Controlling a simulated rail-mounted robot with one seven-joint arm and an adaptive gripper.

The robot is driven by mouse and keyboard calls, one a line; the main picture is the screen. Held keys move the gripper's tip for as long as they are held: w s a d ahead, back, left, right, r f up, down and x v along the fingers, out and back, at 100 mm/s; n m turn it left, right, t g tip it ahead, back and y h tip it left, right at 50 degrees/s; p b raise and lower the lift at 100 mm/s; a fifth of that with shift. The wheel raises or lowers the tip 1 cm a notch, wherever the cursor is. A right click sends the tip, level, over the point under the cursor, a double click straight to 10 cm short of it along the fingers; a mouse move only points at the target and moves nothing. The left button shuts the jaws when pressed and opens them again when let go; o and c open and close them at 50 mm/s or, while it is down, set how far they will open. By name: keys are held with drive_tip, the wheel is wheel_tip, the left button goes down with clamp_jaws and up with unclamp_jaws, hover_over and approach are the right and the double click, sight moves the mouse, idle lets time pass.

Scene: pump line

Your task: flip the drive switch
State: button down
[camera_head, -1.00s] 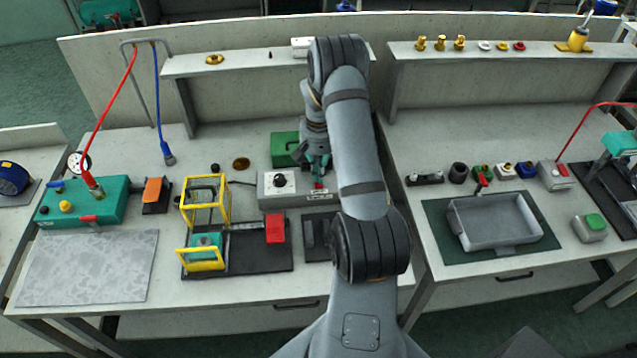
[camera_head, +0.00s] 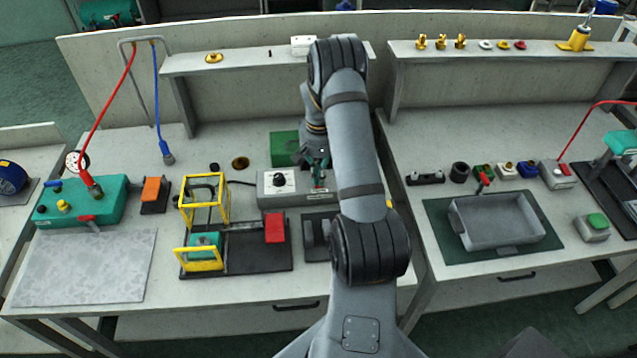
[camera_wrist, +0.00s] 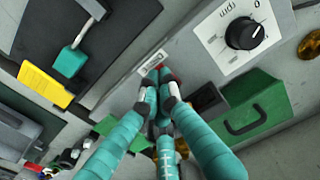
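The grey drive control box (camera_head: 296,200) stands on the middle of the bench, with a black rpm knob (camera_head: 279,179) on its white panel. The knob also shows in the wrist view (camera_wrist: 245,33). My gripper (camera_head: 318,184) is at the right part of this box, its teal fingers pointing down. In the wrist view my gripper's fingertips (camera_wrist: 158,88) are together over the box face, just by a white label (camera_wrist: 151,64). A small red part (camera_wrist: 159,67), likely the switch, shows at the fingertips. The fingers hide most of it, and I cannot tell its position or whether they touch it.
A green case (camera_wrist: 254,110) with a black handle lies behind the box. In front are a black base with a yellow guard frame (camera_head: 183,211) and a red block (camera_head: 275,228). A shelf (camera_head: 235,66) runs behind. A grey tray (camera_head: 497,222) stands on the right bench.

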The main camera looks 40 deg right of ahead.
drive_tip(key=shift+f+b, duration=0.35)
drive_tip(key=shift+f, duration=0.05)
drive_tip(key=shift+r+p, duration=2.4)
drive_tip(key=shift+r, duration=1.1)
drive_tip(key=shift+f, duration=0.1)
